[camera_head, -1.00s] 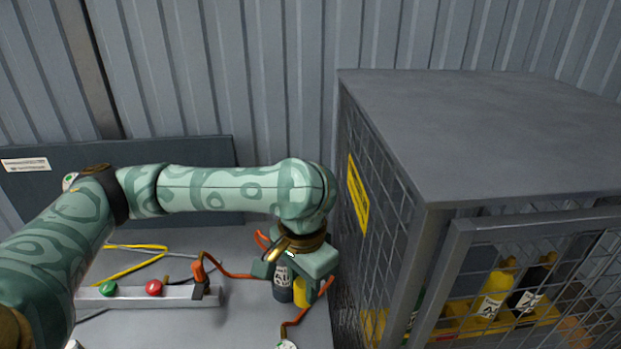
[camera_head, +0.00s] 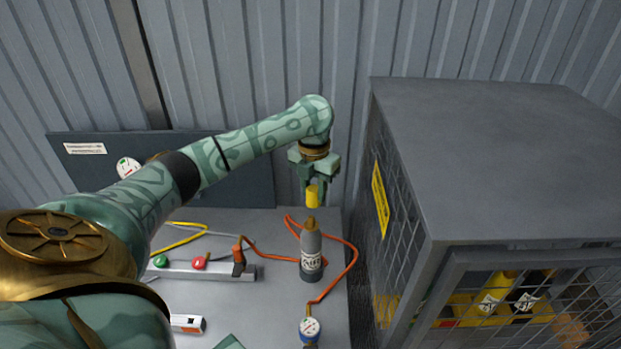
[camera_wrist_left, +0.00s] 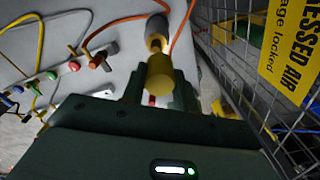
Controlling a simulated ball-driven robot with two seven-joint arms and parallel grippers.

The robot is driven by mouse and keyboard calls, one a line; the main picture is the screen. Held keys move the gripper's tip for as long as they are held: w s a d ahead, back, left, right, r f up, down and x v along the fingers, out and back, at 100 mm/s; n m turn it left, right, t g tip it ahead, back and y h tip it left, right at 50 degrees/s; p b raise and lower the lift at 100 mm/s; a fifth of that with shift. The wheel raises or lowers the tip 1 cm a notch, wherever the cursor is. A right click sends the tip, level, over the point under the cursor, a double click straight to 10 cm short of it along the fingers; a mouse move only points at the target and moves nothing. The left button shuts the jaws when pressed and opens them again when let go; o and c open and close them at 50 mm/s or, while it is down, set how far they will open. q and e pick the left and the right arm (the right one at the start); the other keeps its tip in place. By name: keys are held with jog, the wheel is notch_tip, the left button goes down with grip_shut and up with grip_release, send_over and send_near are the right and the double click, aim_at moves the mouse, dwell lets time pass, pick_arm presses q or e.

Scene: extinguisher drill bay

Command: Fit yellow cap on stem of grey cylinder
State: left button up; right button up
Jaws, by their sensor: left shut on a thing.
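The grey cylinder (camera_head: 311,256) stands upright on the bench, with a brass stem (camera_head: 310,222) on top and a white label on its front. My left gripper (camera_head: 313,184) is above it, pointing down, shut on the yellow cap (camera_head: 312,197). The cap is close above the stem, and a small gap seems to show between them in the head view. In the left wrist view the yellow cap (camera_wrist_left: 160,72) sits between the fingers, with the grey cylinder (camera_wrist_left: 156,28) just beyond it. My right gripper is not in view.
A mesh cage (camera_head: 480,160) stands close on the right, with yellow and black bottles inside. An orange hose (camera_head: 352,262) loops around the cylinder to a gauge (camera_head: 309,328). A manifold bar (camera_head: 215,271) with coloured knobs lies left on the bench (camera_head: 270,300).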

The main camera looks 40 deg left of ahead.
aim_at(312, 201)
pick_arm(q)
jog(key=shift+a+f+m, duration=0.1)
jog(key=shift+a+m, duration=0.3)
jog(key=shift+m, duration=0.1)
notch_tip(312, 201, down, 4)
jog(key=b, duration=0.5)
jog(key=shift+f, duration=0.1)
dwell(0.5)
jog(key=shift+p, duration=0.3)
